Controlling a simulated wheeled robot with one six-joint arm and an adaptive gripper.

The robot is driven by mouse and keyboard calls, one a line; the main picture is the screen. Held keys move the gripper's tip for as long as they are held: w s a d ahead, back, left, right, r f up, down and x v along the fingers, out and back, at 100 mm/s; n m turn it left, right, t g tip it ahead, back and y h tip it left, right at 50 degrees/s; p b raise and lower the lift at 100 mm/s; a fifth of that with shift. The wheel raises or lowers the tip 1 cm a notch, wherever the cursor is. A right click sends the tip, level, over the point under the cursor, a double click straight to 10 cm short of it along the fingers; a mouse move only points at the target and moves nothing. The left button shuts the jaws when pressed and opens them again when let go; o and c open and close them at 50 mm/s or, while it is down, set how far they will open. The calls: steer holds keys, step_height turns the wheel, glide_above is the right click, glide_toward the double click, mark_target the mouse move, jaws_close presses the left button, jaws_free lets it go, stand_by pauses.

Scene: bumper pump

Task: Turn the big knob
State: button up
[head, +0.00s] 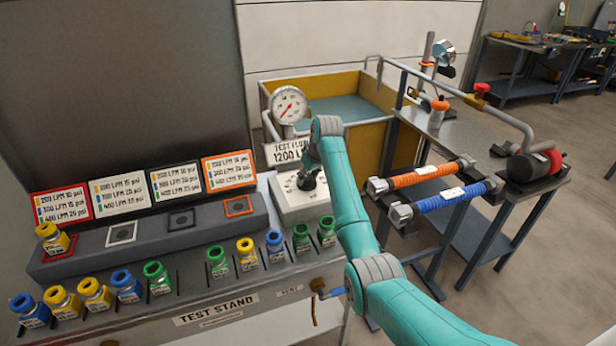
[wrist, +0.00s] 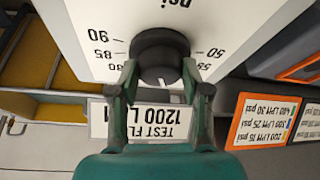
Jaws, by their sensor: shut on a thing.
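The big knob (wrist: 160,48) is black and round. It sits on the white face of a box (head: 298,208) marked in psi, with numbers such as 90, 85, 50 and 55 around it in the wrist view. My gripper (wrist: 160,74) has one finger on each side of the knob and is shut on it. The knob's pointer mark cannot be made out.
A round gauge (head: 289,104) stands behind the box, above a "1200 L" sign (head: 288,152). Several colored-cap jars (head: 217,261) line the test stand at left. Orange (head: 417,177) and blue (head: 449,198) hoses lie right of my arm. A yellow tank (head: 368,137) is behind.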

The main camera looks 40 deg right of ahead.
steer(key=o, duration=1.1)
steer(key=shift+o, duration=0.2)
steer(key=v, duration=1.2)
